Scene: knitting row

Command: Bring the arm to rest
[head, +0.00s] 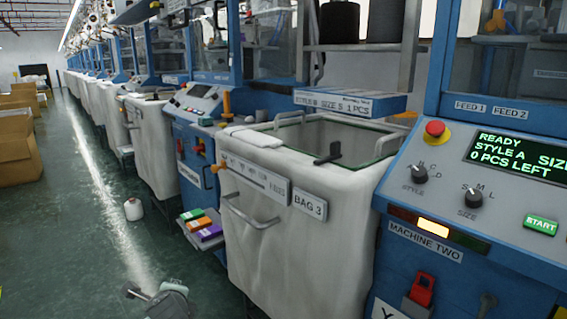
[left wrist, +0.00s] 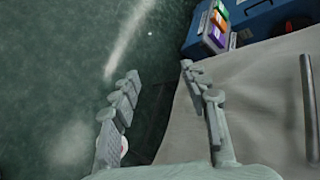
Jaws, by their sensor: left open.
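My left gripper (head: 155,292) is low at the bottom of the head view, over the green floor and left of the white fabric bag marked BAG 3 (head: 255,235). In the left wrist view its two grey fingers (left wrist: 159,72) stand apart with nothing between them. The pale bag cloth (left wrist: 260,95) is behind and right of the right finger; I cannot tell whether they touch. A small white and reddish thing (left wrist: 124,146) is mostly hidden behind the left finger. My right gripper is not in view.
A blue machine panel (head: 480,190) reads READY and 0 PCS LEFT. Orange, green and purple blocks (head: 200,225) sit on a low ledge beside the bag. A white spool (head: 133,209) stands on the floor. Cardboard boxes (head: 15,150) line the left; the aisle (head: 85,250) between is open.

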